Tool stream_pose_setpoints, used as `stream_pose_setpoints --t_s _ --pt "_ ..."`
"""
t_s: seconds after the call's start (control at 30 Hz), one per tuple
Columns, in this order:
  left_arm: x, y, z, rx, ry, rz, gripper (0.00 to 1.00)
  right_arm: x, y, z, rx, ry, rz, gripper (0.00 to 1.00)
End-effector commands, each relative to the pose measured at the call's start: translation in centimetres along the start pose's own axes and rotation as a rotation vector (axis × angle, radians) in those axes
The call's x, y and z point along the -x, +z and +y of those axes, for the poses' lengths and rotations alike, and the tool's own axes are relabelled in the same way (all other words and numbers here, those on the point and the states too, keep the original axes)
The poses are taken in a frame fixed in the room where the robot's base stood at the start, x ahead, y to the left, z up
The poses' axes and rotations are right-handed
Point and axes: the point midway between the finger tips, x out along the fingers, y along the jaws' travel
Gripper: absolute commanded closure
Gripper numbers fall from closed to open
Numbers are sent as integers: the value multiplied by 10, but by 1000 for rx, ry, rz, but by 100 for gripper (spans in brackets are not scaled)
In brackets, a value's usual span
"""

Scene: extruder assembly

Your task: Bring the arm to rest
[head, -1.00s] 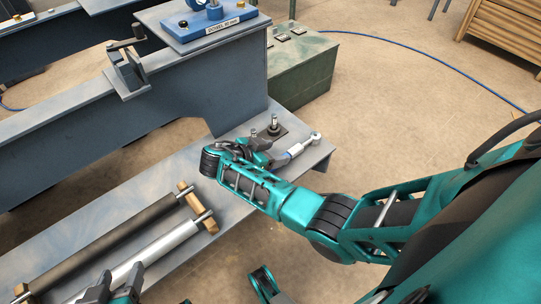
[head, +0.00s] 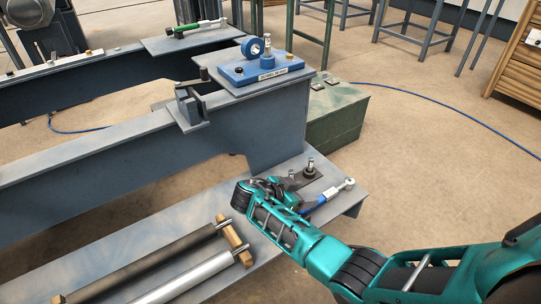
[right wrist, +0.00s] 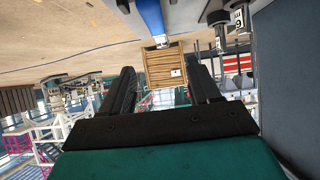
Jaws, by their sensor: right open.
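My right arm reaches in from the right in the head view. Its gripper (head: 285,187) is low over the right end of the grey lower shelf (head: 180,219), close beside a wrench with a blue grip and silver shaft (head: 328,198). In the right wrist view the two dark fingers (right wrist: 163,88) stand wide apart with nothing held between them. The blue grip (right wrist: 151,18) enters from the top edge there; I cannot tell whether a finger touches it. My left gripper is out of view.
Upright metal pins (head: 311,165) stand close to the right gripper. A dark roller (head: 150,262) and a silver roller (head: 190,279) lie on wooden supports on the shelf. A blue fixture (head: 262,71) sits on the raised beam. Floor right of the shelf is clear.

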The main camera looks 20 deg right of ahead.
Motion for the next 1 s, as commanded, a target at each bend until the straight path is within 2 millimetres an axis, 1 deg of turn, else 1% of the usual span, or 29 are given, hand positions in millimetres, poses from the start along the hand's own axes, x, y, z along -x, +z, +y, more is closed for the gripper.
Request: stream_pose_setpoints --t_s 0.17,0.27,0.37,0.47,0.53,0.63,0.8,0.9,1.0 --pt "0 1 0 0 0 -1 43 0 1 1 6 0 -6 38" --pt "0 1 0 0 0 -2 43 0 10 11 53 -3 -48 38" --pt "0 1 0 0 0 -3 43 3 26 30 157 -18 -138 38" --pt "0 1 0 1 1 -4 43 10 42 58 302 -60 -254 38" --pt "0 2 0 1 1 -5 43 18 52 77 410 -109 -334 38" --pt "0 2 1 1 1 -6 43 31 60 105 563 -201 -434 38" --pt "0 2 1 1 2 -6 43 62 59 151 814 -411 -548 38" --pt "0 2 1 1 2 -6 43 82 52 173 938 -538 -575 38" --pt "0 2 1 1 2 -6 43 99 44 189 1033 -647 -580 38"
